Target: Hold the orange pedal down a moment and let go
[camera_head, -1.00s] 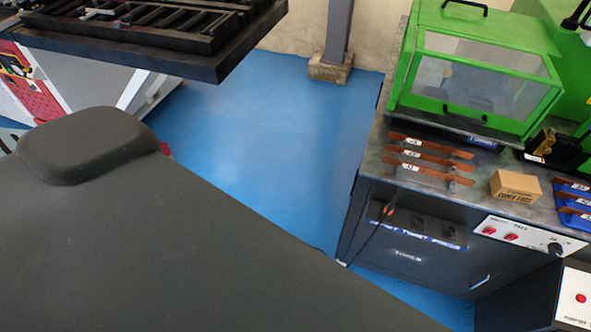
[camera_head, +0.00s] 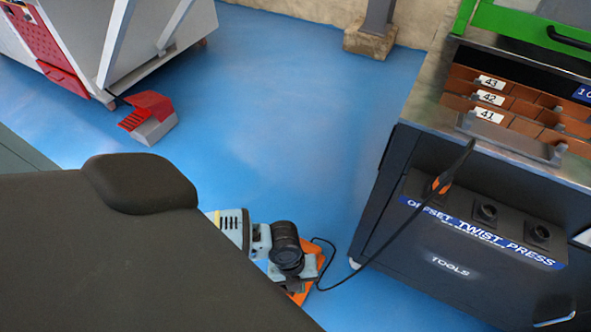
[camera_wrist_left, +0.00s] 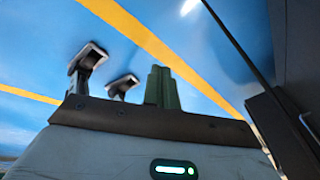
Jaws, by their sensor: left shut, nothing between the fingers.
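The orange pedal (camera_head: 311,271) is on the blue floor, low in the middle of the head view, at the foot of the dark press cabinet. My left gripper (camera_head: 294,271) is over it from above and hides most of it; only orange edges show. The left gripper is shut and empty. Whether its fingertips touch the pedal or how far the pedal is pressed cannot be told. In the left wrist view, dark gripper parts show against the blue floor, and I cannot make out the pedal there. My right gripper is not in view.
The press cabinet (camera_head: 455,245) stands at the right, with a black cable (camera_head: 410,218) hanging down its front. A red and grey foot switch (camera_head: 151,119) lies on the floor at the upper left. A pillar (camera_head: 376,22) stands at the back. The floor between is clear.

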